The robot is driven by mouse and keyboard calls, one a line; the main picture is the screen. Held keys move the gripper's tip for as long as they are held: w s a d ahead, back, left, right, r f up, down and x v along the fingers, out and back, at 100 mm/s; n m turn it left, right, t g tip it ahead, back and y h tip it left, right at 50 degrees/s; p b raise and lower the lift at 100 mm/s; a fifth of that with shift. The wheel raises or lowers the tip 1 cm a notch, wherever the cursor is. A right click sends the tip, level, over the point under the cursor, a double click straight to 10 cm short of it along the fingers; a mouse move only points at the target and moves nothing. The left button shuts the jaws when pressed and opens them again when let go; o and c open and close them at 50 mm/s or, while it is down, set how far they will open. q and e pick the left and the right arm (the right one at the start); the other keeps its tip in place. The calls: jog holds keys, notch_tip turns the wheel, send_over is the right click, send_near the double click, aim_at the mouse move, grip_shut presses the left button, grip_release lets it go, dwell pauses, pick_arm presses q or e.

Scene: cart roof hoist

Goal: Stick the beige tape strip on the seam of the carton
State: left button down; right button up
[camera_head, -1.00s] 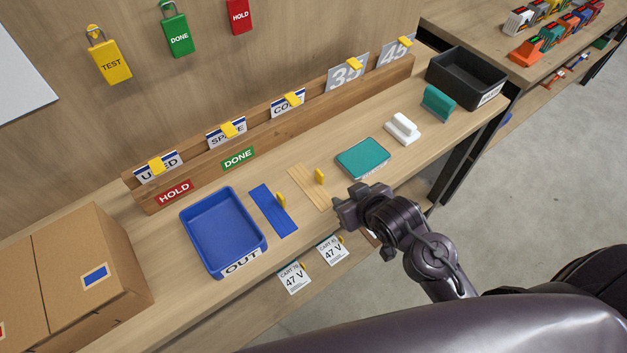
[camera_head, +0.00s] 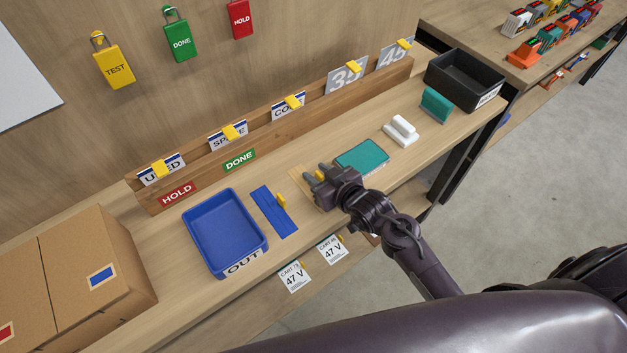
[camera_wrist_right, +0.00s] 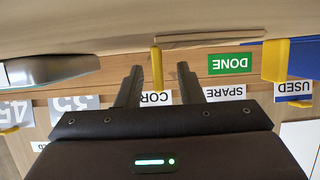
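The beige tape strip (camera_head: 297,183) lies on the bench, partly hidden behind my right gripper (camera_head: 314,175) in the head view. In the right wrist view, which is upside down, its upright yellow tab (camera_wrist_right: 157,68) stands between the two spread fingers of my right gripper (camera_wrist_right: 158,78). The fingers are open, with a gap on both sides of the tab. The carton (camera_head: 115,262) stands at the left end of the bench, with a seam line (camera_head: 48,268) across its top. My left gripper is not in view.
A blue strip (camera_head: 268,213) with a yellow tab lies left of the beige one, beside the blue OUT tray (camera_head: 207,203). A teal pad (camera_head: 362,156), white block (camera_head: 401,130) and black bin (camera_head: 462,75) are to the right. A wooden card rail (camera_head: 262,127) runs behind.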

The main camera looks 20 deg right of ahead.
jog(key=shift+x, duration=0.8)
jog(key=shift+c, duration=0.3)
grip_shut()
